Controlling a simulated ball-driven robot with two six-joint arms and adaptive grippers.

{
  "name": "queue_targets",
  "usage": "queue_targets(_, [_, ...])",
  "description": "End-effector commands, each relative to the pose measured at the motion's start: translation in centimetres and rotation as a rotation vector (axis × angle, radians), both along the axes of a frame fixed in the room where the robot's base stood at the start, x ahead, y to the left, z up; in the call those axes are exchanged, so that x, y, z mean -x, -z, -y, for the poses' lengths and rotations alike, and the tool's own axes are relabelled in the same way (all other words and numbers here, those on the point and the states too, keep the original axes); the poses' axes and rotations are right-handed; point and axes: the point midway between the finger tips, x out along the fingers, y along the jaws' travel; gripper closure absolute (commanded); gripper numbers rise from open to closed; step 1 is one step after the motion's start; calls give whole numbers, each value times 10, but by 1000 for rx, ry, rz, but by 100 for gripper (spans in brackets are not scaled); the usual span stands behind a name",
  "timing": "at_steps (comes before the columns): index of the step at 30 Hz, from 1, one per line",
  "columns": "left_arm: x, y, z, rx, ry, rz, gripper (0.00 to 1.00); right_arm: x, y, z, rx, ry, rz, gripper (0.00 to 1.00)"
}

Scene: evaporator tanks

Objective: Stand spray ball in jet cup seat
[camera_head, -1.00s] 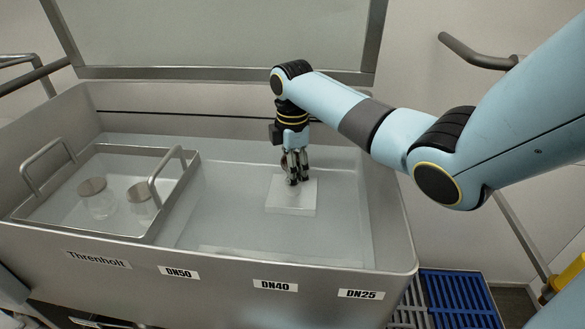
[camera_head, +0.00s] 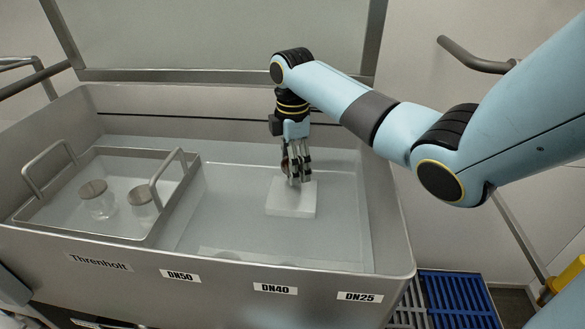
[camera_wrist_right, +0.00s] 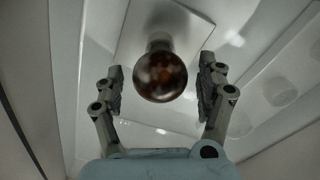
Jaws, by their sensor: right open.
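The spray ball appears to be the glossy dark brown ball (camera_wrist_right: 160,72) in the right wrist view. It is over a pale square block (camera_wrist_right: 127,42), which stands in the tank in the head view (camera_head: 290,208). My right gripper (camera_wrist_right: 160,88) is open, with one finger on each side of the ball and gaps to both. In the head view my right gripper (camera_head: 294,178) points down over the block and hides most of the ball. A pale strip with round recesses (camera_wrist_right: 281,91) shows at the right; I cannot tell which is the jet cup seat. My left gripper is out of view.
A handled metal tray (camera_head: 125,235) holds two clear jars with metal lids (camera_head: 98,200) at the tank's left. The tank's front wall (camera_head: 220,285) carries labels DN50, DN40 and DN25. The tank floor between tray and block is clear.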

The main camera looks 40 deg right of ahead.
Motion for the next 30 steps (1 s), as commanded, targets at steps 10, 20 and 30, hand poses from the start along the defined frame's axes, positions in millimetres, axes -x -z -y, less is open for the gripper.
queue_targets(10, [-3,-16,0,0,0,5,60,-1,-76,0,-1,0,4,27])
queue_targets(20, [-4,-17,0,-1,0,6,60,0,-92,-1,-1,1,0,27])
queue_targets(30, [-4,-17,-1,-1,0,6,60,0,-92,-1,-1,0,0,27])
